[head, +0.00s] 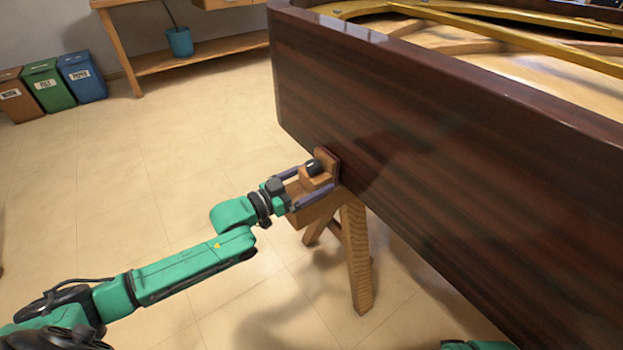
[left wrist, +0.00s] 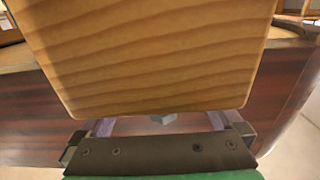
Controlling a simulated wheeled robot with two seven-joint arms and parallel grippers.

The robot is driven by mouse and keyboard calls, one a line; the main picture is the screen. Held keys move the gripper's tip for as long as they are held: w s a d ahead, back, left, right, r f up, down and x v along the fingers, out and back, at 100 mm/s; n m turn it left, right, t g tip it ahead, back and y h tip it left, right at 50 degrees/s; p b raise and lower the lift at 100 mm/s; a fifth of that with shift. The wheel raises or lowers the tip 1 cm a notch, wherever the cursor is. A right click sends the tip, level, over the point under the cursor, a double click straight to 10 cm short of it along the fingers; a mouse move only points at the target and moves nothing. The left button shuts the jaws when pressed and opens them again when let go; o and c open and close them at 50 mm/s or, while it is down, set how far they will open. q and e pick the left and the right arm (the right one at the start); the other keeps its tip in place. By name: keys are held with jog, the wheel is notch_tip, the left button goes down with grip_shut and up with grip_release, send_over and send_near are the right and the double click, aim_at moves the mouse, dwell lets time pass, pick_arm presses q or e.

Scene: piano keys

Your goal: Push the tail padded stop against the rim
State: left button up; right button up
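The tail padded stop (head: 327,164) is a small upright wooden piece with a black knob, on top of a wooden trestle. It stands right beside the dark glossy rim (head: 430,150) of the piano; I cannot tell whether it touches. My left gripper (head: 318,180) is at the stop, its fingers spread wide on either side of the wooden block. In the left wrist view, a large wooden face, part of the stop or trestle, fills the upper middle, with the fingers (left wrist: 161,124) partly hidden below it. My right gripper is out of view.
The trestle's splayed legs (head: 355,260) stand on the tiled floor under the rim. Several bins (head: 48,87) and a wooden bench (head: 195,57) with a blue pot (head: 179,42) are at the back left. The floor left of the trestle is clear.

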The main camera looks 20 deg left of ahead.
aim_at(306, 182)
pick_arm(q)
jog(key=shift+s+a, duration=0.2)
jog(key=p+v, duration=0.2)
jog(key=v, duration=0.5)
jog(key=p+v, duration=0.3)
jog(key=v, duration=0.4)
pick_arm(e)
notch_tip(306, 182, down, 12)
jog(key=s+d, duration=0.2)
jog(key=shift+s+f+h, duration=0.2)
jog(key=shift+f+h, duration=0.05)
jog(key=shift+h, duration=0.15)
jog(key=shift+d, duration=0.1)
